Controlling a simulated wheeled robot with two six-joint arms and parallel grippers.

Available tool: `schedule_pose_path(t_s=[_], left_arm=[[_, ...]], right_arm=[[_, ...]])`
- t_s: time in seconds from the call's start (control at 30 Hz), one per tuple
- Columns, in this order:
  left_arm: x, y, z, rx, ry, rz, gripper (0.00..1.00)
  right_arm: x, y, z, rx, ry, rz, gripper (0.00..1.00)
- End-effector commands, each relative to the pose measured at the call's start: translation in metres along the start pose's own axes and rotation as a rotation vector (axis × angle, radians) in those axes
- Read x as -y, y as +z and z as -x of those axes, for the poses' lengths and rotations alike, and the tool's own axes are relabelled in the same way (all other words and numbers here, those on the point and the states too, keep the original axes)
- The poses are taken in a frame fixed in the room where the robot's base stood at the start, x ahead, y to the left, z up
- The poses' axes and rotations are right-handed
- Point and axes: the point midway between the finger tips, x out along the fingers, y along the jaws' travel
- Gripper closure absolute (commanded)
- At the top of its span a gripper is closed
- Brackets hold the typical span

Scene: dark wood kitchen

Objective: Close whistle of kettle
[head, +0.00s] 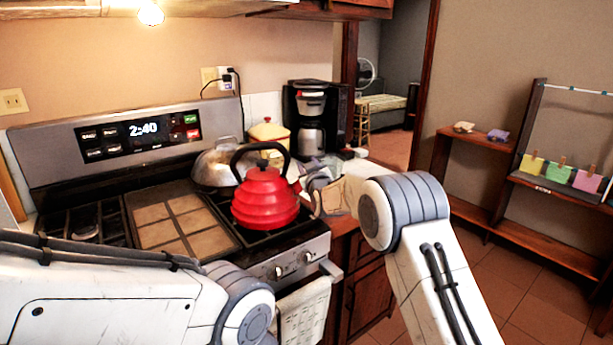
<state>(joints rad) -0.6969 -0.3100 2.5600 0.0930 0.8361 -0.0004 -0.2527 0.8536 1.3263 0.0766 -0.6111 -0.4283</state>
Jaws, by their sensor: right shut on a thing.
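The red kettle (265,202) stands upright on the right side of the stove, its black handle arched over the lid. Its spout points right, and the whistle at the spout tip is small and mostly hidden by my right gripper (304,186). That gripper reaches in from the right and is shut at the spout tip, on the whistle; whether the whistle is up or down is too small to tell. My left arm crosses the lower left, and its gripper is out of view.
A lidded silver pan (215,168) sits behind the kettle. A coffee maker (314,115) and a red-lidded yellow canister (269,140) stand on the counter behind. A towel (302,312) hangs on the oven front. Floor (530,310) is clear at right.

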Motion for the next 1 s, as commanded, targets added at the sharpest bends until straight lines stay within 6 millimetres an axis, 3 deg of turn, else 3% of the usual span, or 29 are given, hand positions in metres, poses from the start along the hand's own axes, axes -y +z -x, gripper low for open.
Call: schedule_pose_path(t_s=[0.1,0.4,1.0], left_arm=[[0.001,0.001,-0.016,0.0,0.0,0.0,0.55],[0.002,0.002,-0.033,0.0,0.0,0.0,0.55],[0.003,0.002,-0.04,0.0,0.0,0.0,0.55]], right_arm=[[0.0,0.004,0.0,0.0,0.0,-0.099,1.0],[-0.003,0.003,0.0,0.001,0.0,-0.288,1.0],[-0.005,0.002,0.0,0.002,-0.001,-0.382,1.0]])
